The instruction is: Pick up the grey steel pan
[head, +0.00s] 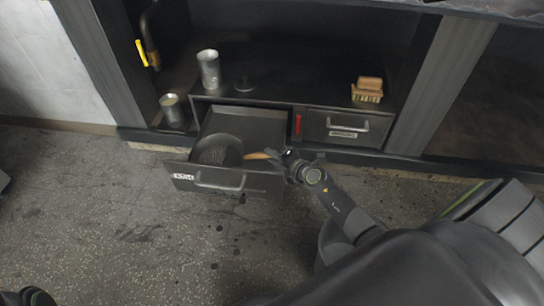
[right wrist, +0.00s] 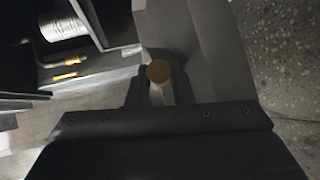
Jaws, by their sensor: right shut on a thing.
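The grey steel pan (head: 218,149) lies in the open left drawer, its round bowl near the drawer's front. Its light wooden handle (head: 257,156) points right, over the drawer's right side. My right gripper (head: 280,158) is shut on the handle's end. In the right wrist view the round brown end of the handle (right wrist: 159,72) sits between the two fingers; the pan's bowl does not show clearly there. My left gripper is not clearly in view.
The open drawer (head: 230,181) juts out over the speckled floor. A closed drawer (head: 345,127) is to its right. Metal cans (head: 208,69) (head: 172,110) stand at the left, and a wooden brush (head: 367,90) lies on the shelf. A yellow-handled valve (head: 141,53) is at upper left.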

